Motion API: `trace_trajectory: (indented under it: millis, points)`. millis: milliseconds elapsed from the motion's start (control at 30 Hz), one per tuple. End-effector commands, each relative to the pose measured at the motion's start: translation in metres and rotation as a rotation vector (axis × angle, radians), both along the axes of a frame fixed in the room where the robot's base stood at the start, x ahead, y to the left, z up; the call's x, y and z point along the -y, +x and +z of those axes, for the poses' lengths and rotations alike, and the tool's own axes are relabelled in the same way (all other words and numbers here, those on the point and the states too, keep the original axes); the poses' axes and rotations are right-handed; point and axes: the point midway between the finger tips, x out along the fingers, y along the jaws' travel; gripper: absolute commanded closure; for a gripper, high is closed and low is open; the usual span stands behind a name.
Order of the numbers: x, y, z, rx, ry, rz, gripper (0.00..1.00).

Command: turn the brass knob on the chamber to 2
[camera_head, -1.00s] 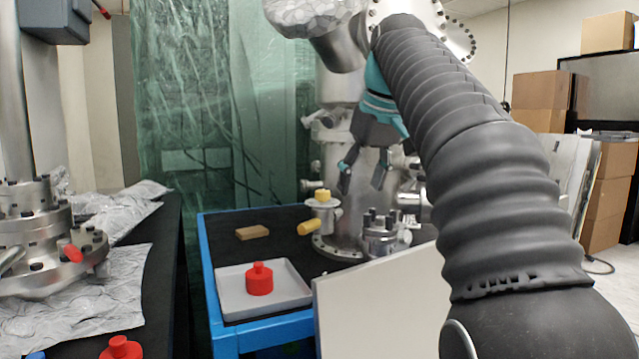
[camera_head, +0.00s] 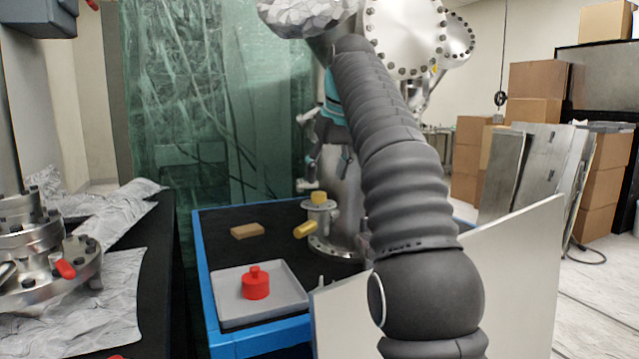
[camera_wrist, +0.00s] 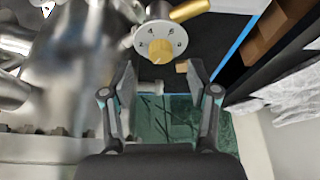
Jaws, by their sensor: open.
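The chamber (camera_head: 345,195) is a metal vessel standing on the dark top of a blue-framed table. The brass knob (camera_head: 319,198) sits on a small side fitting of it, above a yellow handle (camera_head: 304,230). In the wrist view the knob (camera_wrist: 159,50) is centred on a pale round dial with small digits, too small to read surely. The yellow handle also shows there (camera_wrist: 190,10). My gripper (camera_head: 329,162) is open and empty, above the knob and apart from it. In the wrist view its fingertips (camera_wrist: 161,78) are spread either side below the dial.
A grey tray (camera_head: 226,315) holding a red knobbed piece (camera_head: 256,284) and a tan block (camera_head: 247,231) are on the table. A white panel (camera_head: 500,265) stands at the front right. A foil-covered bench (camera_head: 140,290) with metal flanges is at the left.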

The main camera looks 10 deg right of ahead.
Motion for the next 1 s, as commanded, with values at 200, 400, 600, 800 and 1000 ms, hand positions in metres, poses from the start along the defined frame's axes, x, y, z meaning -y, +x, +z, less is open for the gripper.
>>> trace_trajectory:
  millis: [200,400,600,800,1000]
  points:
    - [-0.005,0.014,-0.005,-0.002,0.0,0.001,0.4]
    - [-0.006,0.019,-0.019,-0.003,0.0,0.001,0.4]
    - [-0.008,0.026,-0.036,-0.002,0.0,0.001,0.4]
    - [-0.009,0.03,-0.046,-0.001,0.0,0.001,0.4]
    - [-0.009,0.03,-0.047,0.0,0.0,0.001,0.4]
